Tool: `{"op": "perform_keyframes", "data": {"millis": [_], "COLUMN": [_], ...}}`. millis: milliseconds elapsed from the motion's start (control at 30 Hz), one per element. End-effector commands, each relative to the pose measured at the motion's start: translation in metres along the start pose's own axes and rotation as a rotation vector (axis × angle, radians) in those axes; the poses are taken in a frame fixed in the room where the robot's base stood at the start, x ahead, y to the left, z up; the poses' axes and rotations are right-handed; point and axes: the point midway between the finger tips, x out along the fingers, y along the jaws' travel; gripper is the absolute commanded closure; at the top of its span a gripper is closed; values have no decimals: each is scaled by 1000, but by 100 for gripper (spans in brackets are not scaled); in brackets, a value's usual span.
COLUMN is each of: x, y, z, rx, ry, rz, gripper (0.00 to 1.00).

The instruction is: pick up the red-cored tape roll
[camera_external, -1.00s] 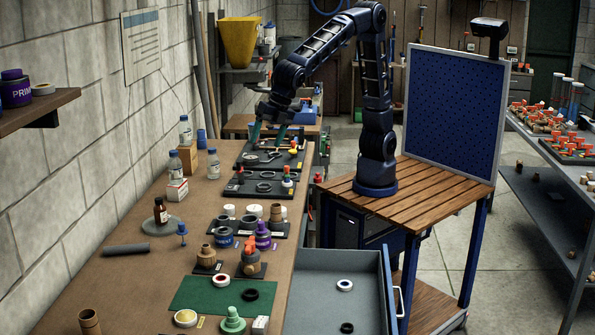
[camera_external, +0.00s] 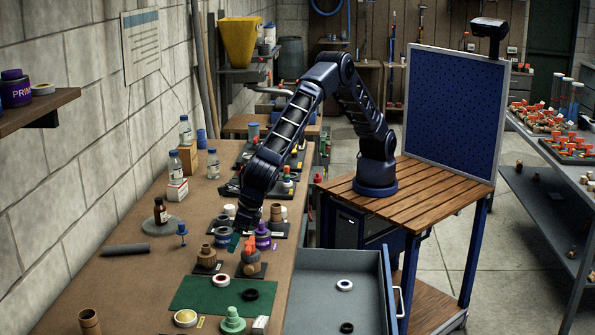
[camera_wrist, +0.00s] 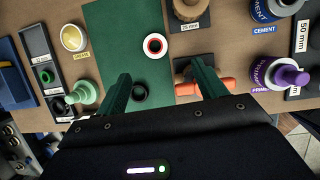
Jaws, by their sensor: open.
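The red-cored tape roll (camera_external: 221,280) is a small white ring with a red inside, lying flat on a green mat (camera_external: 190,302) on the bench. In the wrist view the tape roll (camera_wrist: 147,46) lies beyond my fingertips, between their lines. My gripper (camera_external: 241,242) is above the bench behind the mat, apart from the roll. In the wrist view its two green fingers (camera_wrist: 163,76) are spread, with nothing held. A black ring (camera_wrist: 139,92) on the mat shows beside the left finger.
An orange-handled valve (camera_external: 250,257) and a brown fitting (camera_external: 207,258) stand between my gripper and the mat. A purple primer can (camera_external: 263,238) is close by. A yellowish jar (camera_external: 186,317) and a green cone (camera_external: 232,321) stand at the mat's near edge. An open drawer (camera_external: 330,262) lies to the right.

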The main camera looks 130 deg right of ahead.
Motion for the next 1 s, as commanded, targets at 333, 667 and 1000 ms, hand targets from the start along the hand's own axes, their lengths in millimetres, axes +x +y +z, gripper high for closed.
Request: {"op": "perform_keyframes", "data": {"millis": [333,667,1000], "x": [30,72,100], "y": [13,13,12], "z": [-7,-6,-8], "rx": [-69,-66,-66], "ry": [-3,-4,-3], "rz": [-5,-4,-5], "gripper": [30,30,30]}}
